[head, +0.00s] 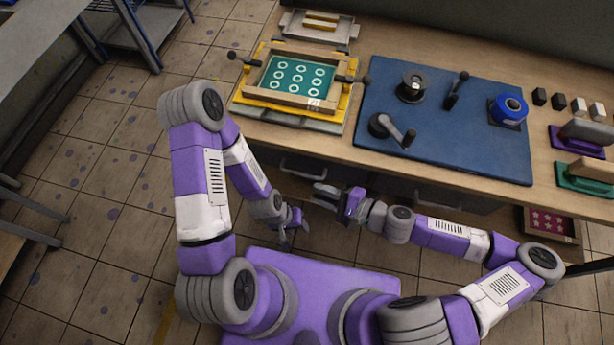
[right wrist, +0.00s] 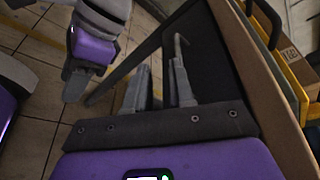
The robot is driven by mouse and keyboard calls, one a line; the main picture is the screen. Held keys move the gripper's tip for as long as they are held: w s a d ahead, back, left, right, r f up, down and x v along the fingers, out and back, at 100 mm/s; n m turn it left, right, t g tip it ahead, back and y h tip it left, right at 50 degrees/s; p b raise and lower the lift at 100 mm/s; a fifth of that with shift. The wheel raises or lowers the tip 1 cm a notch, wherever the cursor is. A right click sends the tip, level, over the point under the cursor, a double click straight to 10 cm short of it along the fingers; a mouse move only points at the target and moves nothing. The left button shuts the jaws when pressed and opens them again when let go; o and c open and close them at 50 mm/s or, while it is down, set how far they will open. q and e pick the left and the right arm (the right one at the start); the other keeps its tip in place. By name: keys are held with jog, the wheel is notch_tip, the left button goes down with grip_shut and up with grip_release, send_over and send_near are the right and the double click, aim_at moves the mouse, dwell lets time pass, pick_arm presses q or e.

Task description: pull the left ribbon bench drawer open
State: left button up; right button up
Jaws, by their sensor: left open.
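The left ribbon bench drawer (head: 330,178) is a dark grey front under the wooden bench top, with a pale bar handle (head: 302,170). It looks shut. My right gripper (head: 322,196) is just in front of this drawer, slightly right of and below the handle, fingers pointing left. In the right wrist view its fingers (right wrist: 160,88) are apart with nothing seen between them. A thin bent bar, apparently the handle (right wrist: 180,45), shows beyond the right finger; I cannot tell whether they touch. My left gripper (head: 293,232) is open and empty, lower and left, apart from the drawer.
A second drawer handle (head: 438,203) is to the right, partly behind my right arm. On the bench top are a yellow screen frame (head: 243,106) and a blue mat (head: 455,145) with spools and a crank. Tiled floor (head: 100,190) is free on the left.

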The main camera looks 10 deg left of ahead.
aim_at(311, 178)
jog(key=shift+m+t, duration=0.3)
jog(key=shift+t, duration=0.4)
jog(key=w+a, duration=0.1)
jog(key=a, duration=0.1)
jog(key=w+a+b, duration=0.1)
jog(key=w, duration=0.1)
jog(key=w+a+b, duration=0.1)
jog(key=w+a, duration=0.1)
jog(key=shift+a+f, duration=0.3)
jog(key=shift+f, duration=0.1)
jog(key=shift+c, duration=0.5)
grip_shut()
